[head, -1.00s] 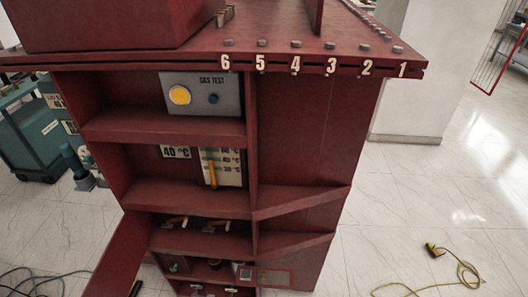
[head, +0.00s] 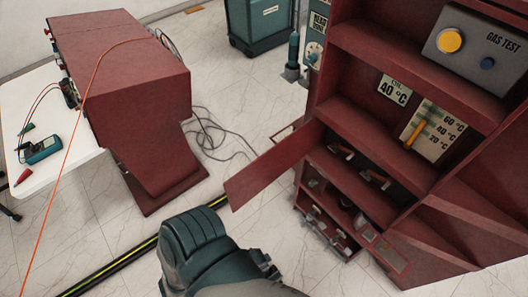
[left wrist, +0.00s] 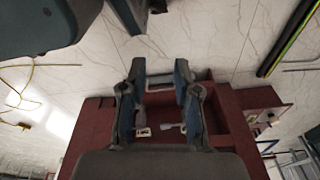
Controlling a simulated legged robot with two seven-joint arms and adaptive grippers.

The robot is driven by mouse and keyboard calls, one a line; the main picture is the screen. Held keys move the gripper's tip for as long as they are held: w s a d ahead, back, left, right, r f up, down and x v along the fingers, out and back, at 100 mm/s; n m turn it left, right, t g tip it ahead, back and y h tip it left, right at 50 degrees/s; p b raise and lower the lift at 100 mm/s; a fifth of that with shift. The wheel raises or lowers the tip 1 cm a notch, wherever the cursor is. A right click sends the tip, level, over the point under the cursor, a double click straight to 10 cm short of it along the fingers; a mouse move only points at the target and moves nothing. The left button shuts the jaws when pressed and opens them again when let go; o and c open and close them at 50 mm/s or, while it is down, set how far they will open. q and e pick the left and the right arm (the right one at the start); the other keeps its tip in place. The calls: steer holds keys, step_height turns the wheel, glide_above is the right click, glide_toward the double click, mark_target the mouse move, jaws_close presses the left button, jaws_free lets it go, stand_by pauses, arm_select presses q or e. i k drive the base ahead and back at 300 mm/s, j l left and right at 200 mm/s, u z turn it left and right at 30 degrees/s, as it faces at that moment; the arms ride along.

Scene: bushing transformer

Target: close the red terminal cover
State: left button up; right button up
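In the head view the red terminal cover (head: 272,166) is a flat panel standing open, swung out left from the red cabinet's lower part. The lower compartments (head: 330,205) beside it are exposed, with small levers and metal fittings. My left arm enters at the bottom of the head view, left of and nearer than the cover; its fingertips cannot be made out there. In the left wrist view my left gripper (left wrist: 160,85) is open and empty, its two fingers apart over the red cabinet (left wrist: 222,140). I cannot pick out the cover for certain there. My right gripper is not in view.
A red box-shaped unit (head: 135,90) and a white table (head: 35,165) with a meter (head: 43,149) stand at left. A black and yellow strip (head: 110,265) and loose cables (head: 210,135) lie on the pale floor. A teal cabinet (head: 262,25) stands behind.

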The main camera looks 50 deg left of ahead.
mark_target(243, 187)
steer(key=j+z, duration=0.1)
steer(key=j, duration=0.35)
steer(key=k+j, duration=0.15)
steer(key=j, duration=0.25)
steer(key=j+z, duration=0.15)
steer(key=j, duration=0.3)
steer(key=k+j+z, duration=0.1)
steer(key=j, duration=0.3)
steer(key=k+j, duration=0.15)
steer(key=j, duration=0.25)
steer(key=k+j+z, duration=0.15)
steer(key=j, duration=0.25)
